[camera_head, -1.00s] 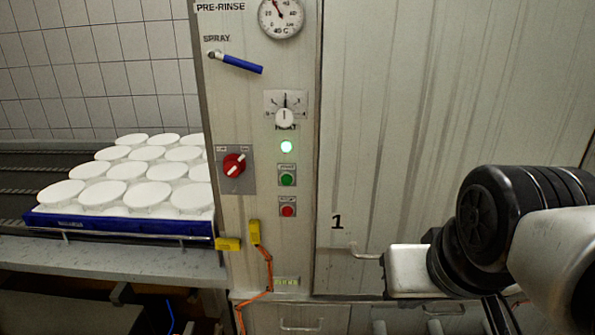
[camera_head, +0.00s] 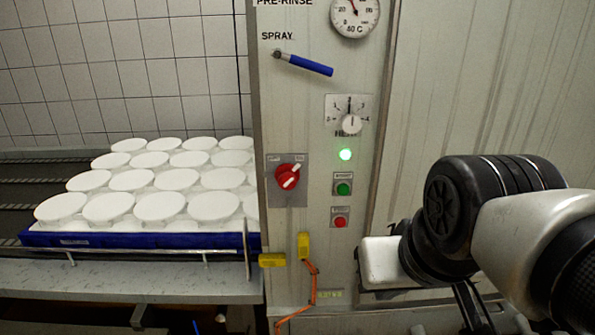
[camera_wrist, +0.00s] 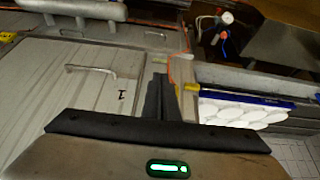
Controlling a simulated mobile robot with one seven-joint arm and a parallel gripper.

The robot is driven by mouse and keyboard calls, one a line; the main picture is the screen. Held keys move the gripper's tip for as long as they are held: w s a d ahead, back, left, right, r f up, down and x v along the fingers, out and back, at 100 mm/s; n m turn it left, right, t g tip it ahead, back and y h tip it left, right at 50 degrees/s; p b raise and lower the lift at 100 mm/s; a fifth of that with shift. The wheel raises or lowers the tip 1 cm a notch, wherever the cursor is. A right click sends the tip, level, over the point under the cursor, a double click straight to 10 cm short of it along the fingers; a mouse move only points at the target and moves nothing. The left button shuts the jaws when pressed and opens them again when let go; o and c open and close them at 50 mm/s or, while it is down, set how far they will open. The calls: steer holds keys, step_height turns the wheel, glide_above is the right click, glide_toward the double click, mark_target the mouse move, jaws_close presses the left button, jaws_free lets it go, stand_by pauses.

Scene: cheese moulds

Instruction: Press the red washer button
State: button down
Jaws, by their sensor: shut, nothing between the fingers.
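The red button (camera_head: 340,221) is a small round button in a square plate, low on the washer's control panel (camera_head: 283,235). A green button (camera_head: 343,189) sits above it, and a lit green lamp (camera_head: 345,154) is above that. My arm is on the right of the head view, with its white wrist part just right of and below the red button. My gripper (camera_wrist: 160,85) is shut and empty in the wrist view, pointing towards the washer front. It does not touch the red button. I cannot make out the red button in the wrist view.
A red rotary switch (camera_head: 288,177), a dial knob (camera_head: 351,124) and a blue spray lever (camera_head: 304,64) are on the same panel. A blue tray (camera_head: 140,241) of white moulds stands at left. Yellow connectors (camera_head: 304,245) with an orange cable hang below the switch.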

steer(key=shift+a, duration=0.2)
steer(key=shift+d, duration=0.1)
steer(key=w+d+f+n+t+h+b, duration=0.1)
steer(key=w+d+n+t+h+b, duration=0.15)
steer(key=w+d+n, duration=0.45)
steer(key=w+d+f+n+t+h+b, duration=0.1)
steer(key=w+d+n+t+b, duration=0.2)
steer(key=w, duration=0.7)
steer(key=w+a+f+n+g+y+b, duration=0.1)
steer(key=a+f+n+y, duration=0.6)
steer(key=n, duration=0.8)
step_height(320, 180, down, 4)
steer(key=w+a+g, duration=0.1)
steer(key=a, duration=0.1)
steer(key=shift+a+f, duration=0.15)
steer(key=shift+a, duration=0.15)
